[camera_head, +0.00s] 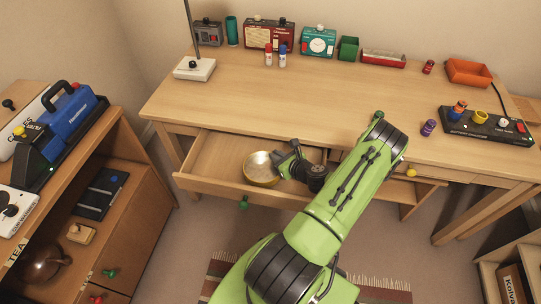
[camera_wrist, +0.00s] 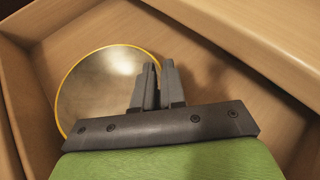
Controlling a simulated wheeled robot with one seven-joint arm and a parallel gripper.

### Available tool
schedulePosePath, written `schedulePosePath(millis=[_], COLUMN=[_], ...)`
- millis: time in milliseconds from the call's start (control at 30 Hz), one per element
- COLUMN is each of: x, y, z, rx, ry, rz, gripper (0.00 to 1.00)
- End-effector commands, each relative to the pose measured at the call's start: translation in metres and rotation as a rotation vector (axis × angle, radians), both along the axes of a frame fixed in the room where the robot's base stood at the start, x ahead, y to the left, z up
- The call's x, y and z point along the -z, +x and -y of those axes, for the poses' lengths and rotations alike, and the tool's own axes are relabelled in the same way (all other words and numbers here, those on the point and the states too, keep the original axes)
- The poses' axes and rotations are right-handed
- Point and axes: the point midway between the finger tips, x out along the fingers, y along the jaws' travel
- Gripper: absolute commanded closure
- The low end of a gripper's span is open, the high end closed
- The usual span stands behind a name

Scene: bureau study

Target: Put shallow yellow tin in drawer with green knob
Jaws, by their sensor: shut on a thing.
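The shallow yellow tin (camera_head: 260,169) is round, with a yellow rim and a greyish inside. It is inside the open drawer (camera_head: 213,160) of the desk, whose front carries a green knob (camera_head: 243,202). My gripper (camera_head: 281,165) reaches into the drawer from the right and is shut on the tin's right edge. In the wrist view the tin (camera_wrist: 95,82) lies beyond and left of my fingers (camera_wrist: 152,88), with the drawer walls around it. I cannot tell whether the tin touches the drawer floor.
The desk top (camera_head: 270,100) is clear in the middle. Radios, a green box (camera_head: 348,48) and an orange tray (camera_head: 469,72) line its back. A yellow knob (camera_head: 411,173) marks another drawer to the right. A low cabinet (camera_head: 130,200) with more knobs stands at left.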

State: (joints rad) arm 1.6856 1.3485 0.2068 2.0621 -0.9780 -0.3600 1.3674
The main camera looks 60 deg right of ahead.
Motion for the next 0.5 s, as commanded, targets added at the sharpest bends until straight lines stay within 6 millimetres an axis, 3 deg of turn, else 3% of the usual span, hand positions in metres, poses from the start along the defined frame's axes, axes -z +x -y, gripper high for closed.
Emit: schedulePosePath(millis=[167, 233, 500], x=[-0.001, 0.011, 0.01], y=[0.037, 0.034, 0.034], z=[0.01, 0.01, 0.01], rx=[-0.007, -0.001, -0.002], ry=[-0.006, -0.001, -0.002], rz=[0.004, 0.002, 0.002], gripper=[1.0, 1.0, 1.0])
